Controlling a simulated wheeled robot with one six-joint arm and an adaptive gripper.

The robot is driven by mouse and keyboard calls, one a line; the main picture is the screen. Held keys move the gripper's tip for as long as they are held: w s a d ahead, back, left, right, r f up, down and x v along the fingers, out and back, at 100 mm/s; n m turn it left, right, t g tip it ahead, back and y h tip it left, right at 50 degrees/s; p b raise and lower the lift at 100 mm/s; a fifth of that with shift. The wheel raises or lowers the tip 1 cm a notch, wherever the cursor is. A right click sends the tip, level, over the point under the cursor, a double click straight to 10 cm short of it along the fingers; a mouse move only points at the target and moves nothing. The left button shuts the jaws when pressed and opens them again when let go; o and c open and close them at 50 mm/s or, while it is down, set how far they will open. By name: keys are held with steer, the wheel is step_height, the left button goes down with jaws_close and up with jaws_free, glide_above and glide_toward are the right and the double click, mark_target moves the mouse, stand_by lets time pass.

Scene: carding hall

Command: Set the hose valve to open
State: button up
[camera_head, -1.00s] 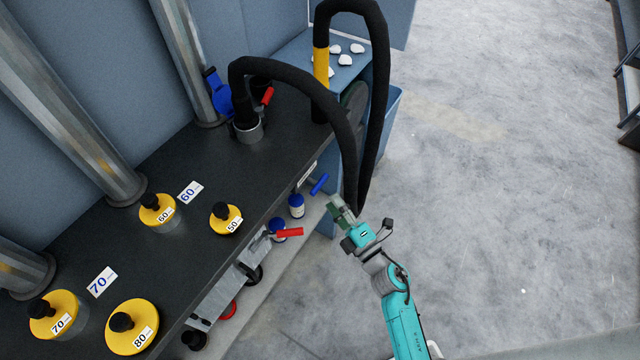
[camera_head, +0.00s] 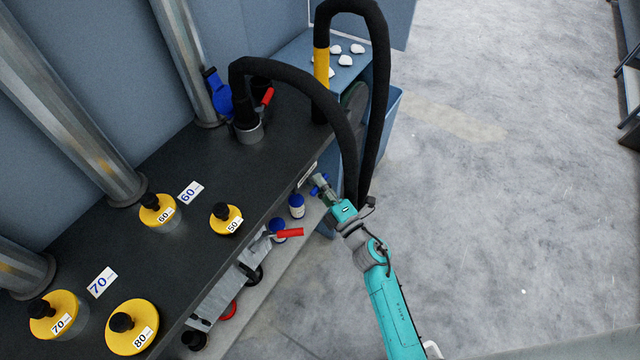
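A blue T-shaped handle (camera_head: 314,191) sticks out from the front of the dark bench, just below a small white label (camera_head: 307,173). My gripper (camera_head: 321,183) is at this handle and covers its middle; bits of blue show beside the fingers. Whether the fingers are closed on it is too small to tell. A black hose (camera_head: 300,87) rises from a grey collar (camera_head: 250,133) on the bench top, with a red lever (camera_head: 267,96) beside it. Another red handle (camera_head: 289,233) sticks out lower along the bench front. Which handle is the hose valve is not marked legibly.
The black hose loops down close behind my gripper. Blue-labelled jars (camera_head: 296,206) stand on a low shelf (camera_head: 277,285) under the bench edge. Yellow-topped weights (camera_head: 132,326) stand on the bench (camera_head: 190,255). The concrete floor (camera_head: 500,200) to the right is clear.

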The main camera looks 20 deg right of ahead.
jaws_close()
steer(key=s+d, duration=0.3)
steer(key=s, duration=0.2)
steer(key=shift+d, duration=0.35)
steer(key=shift+s+f, duration=0.1)
steer(key=o, duration=0.7)
jaws_free()
steer(key=shift+d, duration=0.1)
steer(key=v, duration=1.2)
steer(key=shift+s, duration=0.1)
